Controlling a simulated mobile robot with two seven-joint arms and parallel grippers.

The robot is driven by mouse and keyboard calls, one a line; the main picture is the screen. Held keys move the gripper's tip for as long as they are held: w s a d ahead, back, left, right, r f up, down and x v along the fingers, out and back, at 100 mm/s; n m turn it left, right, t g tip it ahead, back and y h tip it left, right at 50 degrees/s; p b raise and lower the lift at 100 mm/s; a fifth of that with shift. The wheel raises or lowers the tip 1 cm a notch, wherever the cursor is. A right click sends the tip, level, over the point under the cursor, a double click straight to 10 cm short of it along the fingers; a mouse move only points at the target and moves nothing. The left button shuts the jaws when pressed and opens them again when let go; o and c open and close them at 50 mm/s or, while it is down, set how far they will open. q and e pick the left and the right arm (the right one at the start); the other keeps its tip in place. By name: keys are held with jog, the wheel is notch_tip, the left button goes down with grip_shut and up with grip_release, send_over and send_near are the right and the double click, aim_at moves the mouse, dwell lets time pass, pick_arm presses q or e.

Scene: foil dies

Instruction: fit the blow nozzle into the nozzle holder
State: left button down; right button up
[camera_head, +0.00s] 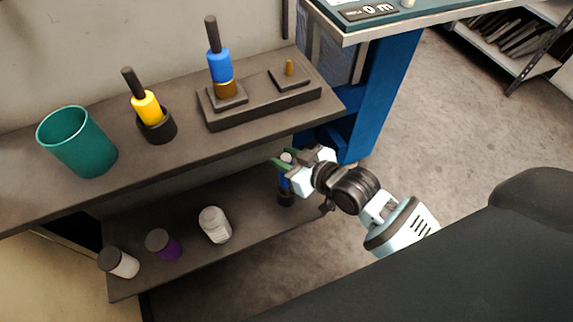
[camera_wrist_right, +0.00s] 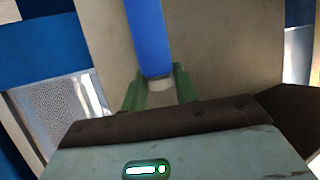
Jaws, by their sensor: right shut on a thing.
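My right gripper (camera_head: 284,163) is shut on a slim blue piece (camera_head: 284,184), probably the blow nozzle, with a pale top and a dark lower end. It hangs roughly upright in front of the upper shelf's right end. In the right wrist view the blue piece (camera_wrist_right: 148,38) runs away from between the green fingertips (camera_wrist_right: 158,90). I cannot tell surely which thing is the nozzle holder. A dark cup (camera_head: 157,131) on the upper shelf holds a yellow tool (camera_head: 148,107). My left gripper is out of view.
A teal cup (camera_head: 78,142) stands at the upper shelf's (camera_head: 200,150) left. The lower shelf (camera_head: 190,248) holds a white jar (camera_head: 215,225), a purple one (camera_head: 164,245) and a dark-lidded white one (camera_head: 119,262). A blue cabinet (camera_head: 388,85) stands behind the right end. The floor at right is clear.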

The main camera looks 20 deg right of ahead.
notch_tip(320, 180, down, 3)
jog(key=shift+f+b, duration=0.1)
jog(key=shift+b, duration=0.35)
jog(key=shift+f, duration=0.1)
jog(key=o, duration=1.1)
